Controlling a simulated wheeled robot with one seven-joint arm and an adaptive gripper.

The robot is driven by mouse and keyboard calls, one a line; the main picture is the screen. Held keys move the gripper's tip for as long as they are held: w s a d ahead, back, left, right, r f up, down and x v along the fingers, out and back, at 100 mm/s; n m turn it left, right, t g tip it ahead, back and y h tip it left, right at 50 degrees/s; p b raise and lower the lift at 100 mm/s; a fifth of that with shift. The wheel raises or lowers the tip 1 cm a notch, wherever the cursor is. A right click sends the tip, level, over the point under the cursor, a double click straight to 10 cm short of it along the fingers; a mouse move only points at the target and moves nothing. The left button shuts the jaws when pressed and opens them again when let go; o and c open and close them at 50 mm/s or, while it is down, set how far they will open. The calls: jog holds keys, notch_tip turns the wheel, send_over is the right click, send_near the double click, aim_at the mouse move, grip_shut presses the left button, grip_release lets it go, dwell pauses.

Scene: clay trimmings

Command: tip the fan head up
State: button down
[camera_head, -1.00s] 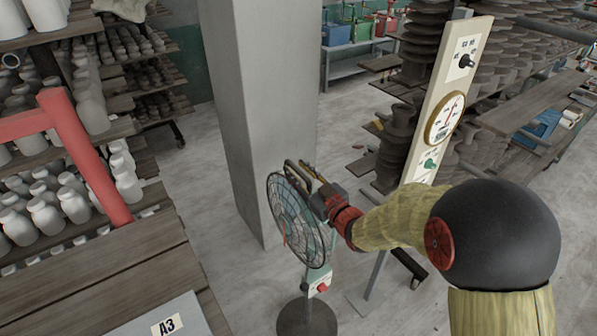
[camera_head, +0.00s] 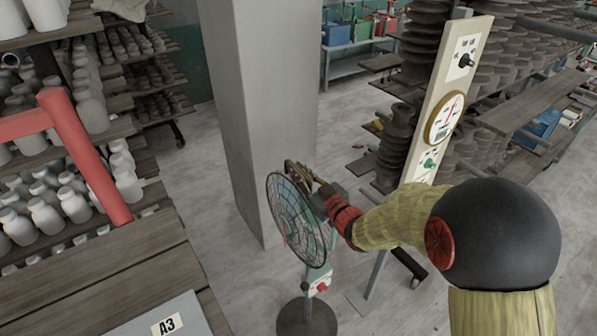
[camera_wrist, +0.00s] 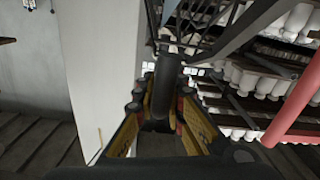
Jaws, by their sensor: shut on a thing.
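The standing fan's round wire-caged head (camera_head: 292,222) faces left in the head view, with a red mark near its middle. Its stand has a green box with a red knob (camera_head: 322,286) and a dark round base (camera_head: 306,318). My gripper (camera_head: 306,180) is at the upper back edge of the head. In the wrist view, my gripper (camera_wrist: 163,100) is shut on a dark bar or handle (camera_wrist: 168,66) at the fan head, between its yellow-lined fingers. The exact contact is partly hidden by the fingers. Cage wires (camera_wrist: 215,30) show beyond it.
A square pillar (camera_head: 262,100) stands close behind the fan. A tall panel with dials (camera_head: 446,110) stands right of it, near my arm. Pottery shelves (camera_head: 60,190) and a red post (camera_head: 85,155) are on the left. Bare floor surrounds the fan base.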

dwell(0.3)
jog(key=w+d+r+m, duration=0.2)
jog(key=w+d, duration=0.2)
jog(key=d, duration=0.2)
jog(key=shift+w+d+r+m, duration=0.2)
jog(key=shift+w+d+m, duration=0.1)
jog(key=shift+m, duration=0.1)
jog(key=c, duration=1.9)
grip_release()
jog(key=shift+w+d, duration=0.1)
jog(key=shift+d, duration=0.05)
jog(key=shift+o, duration=0.3)
jog(key=v, duration=1.2)
